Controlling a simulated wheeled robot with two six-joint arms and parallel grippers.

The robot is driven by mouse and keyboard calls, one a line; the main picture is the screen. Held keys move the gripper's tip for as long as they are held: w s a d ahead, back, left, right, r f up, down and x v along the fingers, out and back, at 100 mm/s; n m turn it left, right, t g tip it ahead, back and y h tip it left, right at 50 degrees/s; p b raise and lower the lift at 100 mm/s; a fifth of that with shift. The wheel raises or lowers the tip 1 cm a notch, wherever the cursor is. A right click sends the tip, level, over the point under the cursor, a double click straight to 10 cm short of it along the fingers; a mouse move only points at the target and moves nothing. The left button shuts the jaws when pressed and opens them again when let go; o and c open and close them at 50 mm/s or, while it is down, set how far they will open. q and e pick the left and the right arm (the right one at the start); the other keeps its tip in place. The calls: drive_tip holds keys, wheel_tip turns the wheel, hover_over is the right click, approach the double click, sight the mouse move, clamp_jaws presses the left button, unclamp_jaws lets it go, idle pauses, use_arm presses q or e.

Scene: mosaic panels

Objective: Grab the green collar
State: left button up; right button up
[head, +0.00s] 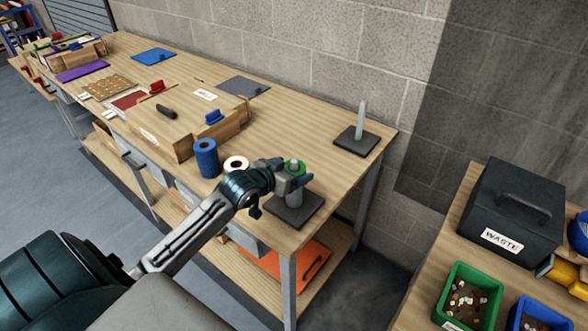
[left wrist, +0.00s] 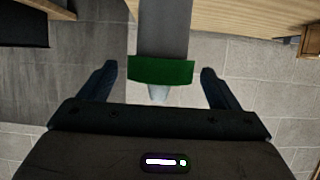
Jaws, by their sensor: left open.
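The green collar (head: 297,167) sits around a grey post (head: 294,197) that rises from a dark square base (head: 303,212) near the front right corner of the table. The gripper partly hides it in the head view. In the left wrist view the collar (left wrist: 160,71) is a green band around the grey post (left wrist: 165,28), with a paler, narrower tip beyond it. My left gripper (head: 292,179) is open at the collar's height. Its two fingers (left wrist: 158,85) stand on either side of the collar, with a gap on both sides. My right gripper is not in view.
A second post (head: 362,118) on a dark base stands bare at the back right. A blue roll (head: 206,158), a white roll (head: 236,163) and a wooden box (head: 187,140) are left of the gripper. A waste box (head: 510,213) is on another table.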

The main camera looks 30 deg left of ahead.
use_arm(q)
drive_tip(key=c, duration=1)
